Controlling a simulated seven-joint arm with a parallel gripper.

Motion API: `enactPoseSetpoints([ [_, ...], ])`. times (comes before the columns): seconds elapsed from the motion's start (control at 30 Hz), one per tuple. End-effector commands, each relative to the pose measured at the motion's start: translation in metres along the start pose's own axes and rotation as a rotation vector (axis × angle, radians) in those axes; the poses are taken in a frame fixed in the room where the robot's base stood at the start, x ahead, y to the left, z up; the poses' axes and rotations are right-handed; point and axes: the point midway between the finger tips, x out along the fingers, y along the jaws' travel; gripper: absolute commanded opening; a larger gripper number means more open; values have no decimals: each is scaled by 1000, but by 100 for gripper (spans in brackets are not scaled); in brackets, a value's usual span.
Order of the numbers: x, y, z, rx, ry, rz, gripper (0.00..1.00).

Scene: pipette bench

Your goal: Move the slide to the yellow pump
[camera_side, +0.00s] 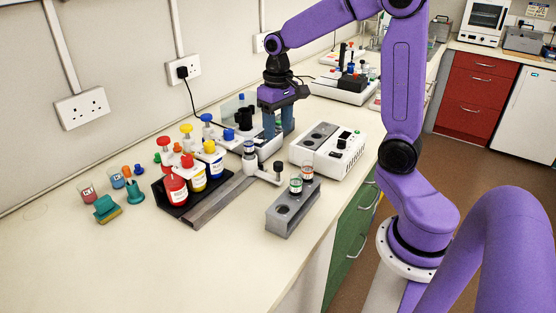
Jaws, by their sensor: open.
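The slide (262,173) is a pale carriage on a grey rail (212,205). It carries an upright vial (249,151) and has a dark knob (278,166) at its right end. It sits near the blue-labelled bottle (214,161), at the far end of the bottle row. The yellow pump (197,146) tops the middle bottle (192,175), between the red bottle (175,188) and the blue one. My gripper (279,132) points down with fingers apart, behind the slide in the picture. I see nothing between the fingers, though their tips are partly hidden.
A grey block (290,220) with capped vials stands right of the rail, by the bench edge. A white instrument (328,148) stands behind it. Coloured small items, including a teal block (106,208), lie at left. The front left bench is clear.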

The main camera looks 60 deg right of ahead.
Motion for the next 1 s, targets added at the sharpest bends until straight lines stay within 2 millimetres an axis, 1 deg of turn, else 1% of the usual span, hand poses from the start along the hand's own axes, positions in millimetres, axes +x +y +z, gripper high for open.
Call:
enactPoseSetpoints([
  [0.03, 11, 0, 1, -1, -7, 2, 55],
  [0.3, 62, 0, 1, 0, -6, 2, 55],
  [0.4, 78, 0, 1, 1, -6, 2, 55],
  [0.5, 91, 0, 0, -1, -2, 1, 55],
  [0.7, 106, 0, 0, 0, 0, 1, 55],
  [1.0, 108, 0, 0, 0, 1, 1, 55],
])
